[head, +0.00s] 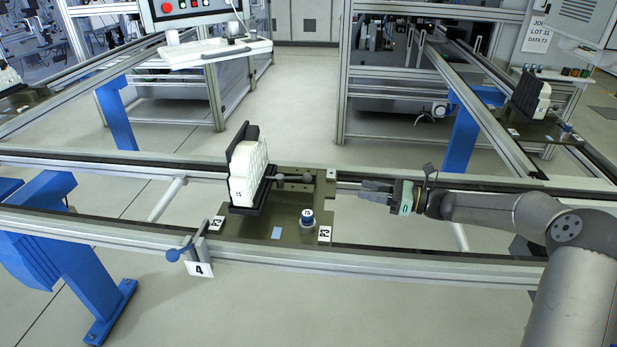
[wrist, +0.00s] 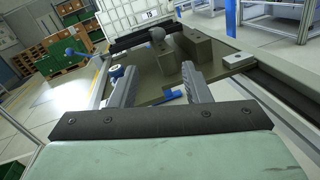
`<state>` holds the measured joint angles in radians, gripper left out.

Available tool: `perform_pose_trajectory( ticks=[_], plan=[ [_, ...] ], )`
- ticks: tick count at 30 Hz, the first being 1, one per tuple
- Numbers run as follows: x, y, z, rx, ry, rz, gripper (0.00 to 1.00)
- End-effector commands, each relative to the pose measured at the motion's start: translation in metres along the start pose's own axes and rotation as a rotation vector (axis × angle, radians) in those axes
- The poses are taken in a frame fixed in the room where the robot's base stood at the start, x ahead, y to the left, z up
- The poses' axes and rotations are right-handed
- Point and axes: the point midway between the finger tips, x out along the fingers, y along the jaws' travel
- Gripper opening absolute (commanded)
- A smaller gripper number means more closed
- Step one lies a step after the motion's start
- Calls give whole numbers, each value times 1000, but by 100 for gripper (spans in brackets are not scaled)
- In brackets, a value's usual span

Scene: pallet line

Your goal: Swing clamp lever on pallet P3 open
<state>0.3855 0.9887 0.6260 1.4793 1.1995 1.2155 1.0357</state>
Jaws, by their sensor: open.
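My gripper (head: 364,191) is open and empty, just right of the pallet, pointing left.
A blue-capped post (head: 307,217) stands on the pallet's near right part. A blue-knobbed handle (head: 174,254) sits on the near rail beside a tag marked 4 (head: 200,270). Another loaded pallet (head: 540,130) is at the right. A control panel (head: 190,10) stands behind.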

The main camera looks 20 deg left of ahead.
Motion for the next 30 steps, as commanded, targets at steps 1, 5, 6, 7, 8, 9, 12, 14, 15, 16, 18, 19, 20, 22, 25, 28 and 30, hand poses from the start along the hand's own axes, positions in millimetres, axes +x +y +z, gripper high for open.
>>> perform_pose_trajectory(
  ticks=[1,5,6,7,8,9,12,14,15,16,18,19,20,22,25,28,30],
  plan=[
    [6,0,1,2,-3,2,43],
    [27,2,1,2,0,4,43],
    [35,2,1,2,0,6,43],
    [42,2,1,2,1,6,43],
    [49,2,1,2,1,5,43],
    [58,2,2,2,1,6,43],
    [80,2,1,0,2,6,43],
    [93,2,1,0,2,5,43],
    [102,2,1,0,2,6,43],
    [108,2,1,1,2,5,43],
    [123,2,1,0,2,5,43],
    [129,2,1,0,3,5,43],
    [134,2,1,0,4,5,43],
    [146,2,0,0,3,4,43],
    [158,2,0,-1,3,2,43],
    [166,1,0,-2,3,2,43],
    [169,1,-1,-2,3,2,43]
  ],
)
